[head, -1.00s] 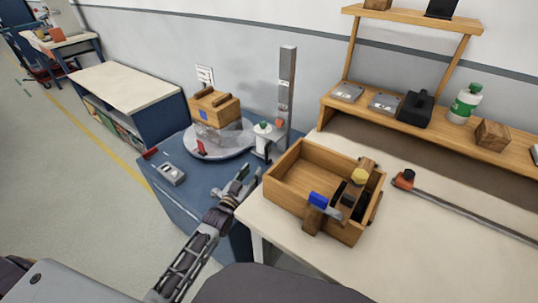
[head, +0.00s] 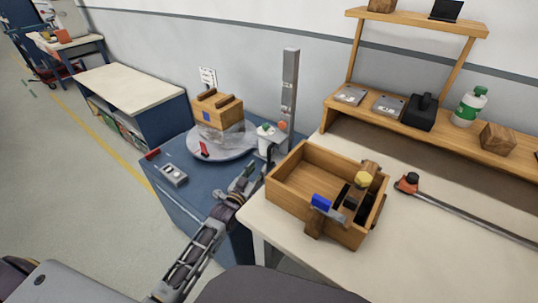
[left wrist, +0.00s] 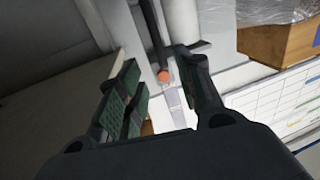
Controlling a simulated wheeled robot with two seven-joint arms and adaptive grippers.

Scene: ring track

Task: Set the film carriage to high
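The film carriage (head: 270,138), a pale block with an orange knob (head: 283,125), sits low on the upright grey mast (head: 290,80) beside the turntable. The mast rises well above it and carries small marks. My left gripper (head: 246,178) is just in front of and below the carriage in the head view, apart from it. In the left wrist view the two dark green-padded fingers (left wrist: 165,92) stand apart with nothing held. The orange knob (left wrist: 163,76) shows beyond them, between the fingers. My right gripper is not in view.
A film-wrapped wooden box (head: 217,112) stands on the round turntable (head: 238,150) left of the mast. A grey control box (head: 174,175) lies on the blue base. A wooden crate (head: 290,205) on the white bench (head: 290,238) is close to the right of my left gripper.

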